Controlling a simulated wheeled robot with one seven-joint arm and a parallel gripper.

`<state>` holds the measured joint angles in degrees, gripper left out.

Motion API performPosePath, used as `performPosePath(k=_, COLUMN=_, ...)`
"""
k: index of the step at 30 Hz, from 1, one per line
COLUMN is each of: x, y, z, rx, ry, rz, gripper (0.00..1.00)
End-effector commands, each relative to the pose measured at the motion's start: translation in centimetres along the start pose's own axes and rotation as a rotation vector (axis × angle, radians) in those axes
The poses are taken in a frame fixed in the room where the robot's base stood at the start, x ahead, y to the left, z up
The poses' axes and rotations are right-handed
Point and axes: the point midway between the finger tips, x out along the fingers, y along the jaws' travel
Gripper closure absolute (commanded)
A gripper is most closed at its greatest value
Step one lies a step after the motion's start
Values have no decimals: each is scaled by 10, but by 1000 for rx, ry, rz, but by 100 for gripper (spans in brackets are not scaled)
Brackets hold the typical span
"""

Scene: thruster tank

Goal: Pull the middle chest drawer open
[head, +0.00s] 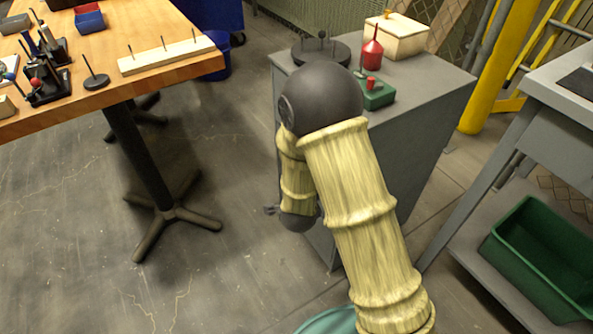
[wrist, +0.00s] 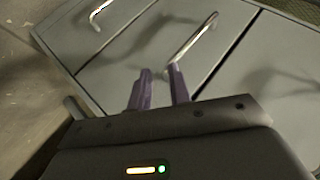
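The grey chest (head: 435,100) stands right of centre in the head view, where my arm covers most of its drawer front. In the wrist view its front is seen at a slant, with seams between flat panels. The middle panel, apparently the middle drawer (wrist: 150,62), bears a silver bar handle (wrist: 193,38) and looks flush with its neighbours. My gripper (wrist: 160,70) is open and empty. Its two purple fingers are apart, with the handle ahead and to the right of the tips; I see no contact. In the head view my gripper (head: 271,210) is a small dark shape beside the chest.
Another drawer handle (wrist: 99,12) shows at upper left in the wrist view.

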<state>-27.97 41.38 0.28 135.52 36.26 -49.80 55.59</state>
Motion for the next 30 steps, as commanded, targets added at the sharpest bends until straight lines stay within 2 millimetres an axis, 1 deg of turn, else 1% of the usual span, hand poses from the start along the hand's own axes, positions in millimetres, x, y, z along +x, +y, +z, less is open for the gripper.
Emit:
performPosePath(k=1, x=6, y=4, z=11, rx=38, ry=34, rz=-25, gripper=80)
performPosePath(k=4, x=12, y=7, z=23, rx=129, ry=113, rz=-95, gripper=80)
performPosePath(k=8, x=13, y=15, z=40, rx=231, ry=208, rz=-214, gripper=80)
performPosePath(k=11, x=8, y=24, z=54, rx=301, ry=274, rz=-339, gripper=80)
performPosePath(k=15, x=-10, y=36, z=73, rx=371, ry=330, rz=-542, gripper=80)
performPosePath(k=18, x=-23, y=42, z=83, rx=396, ry=339, rz=-656, gripper=80)
performPosePath(k=22, x=-32, y=44, z=88, rx=410, ry=338, rz=-728, gripper=80)
performPosePath(k=30, x=-33, y=44, z=88, rx=413, ry=338, rz=-735, gripper=80)
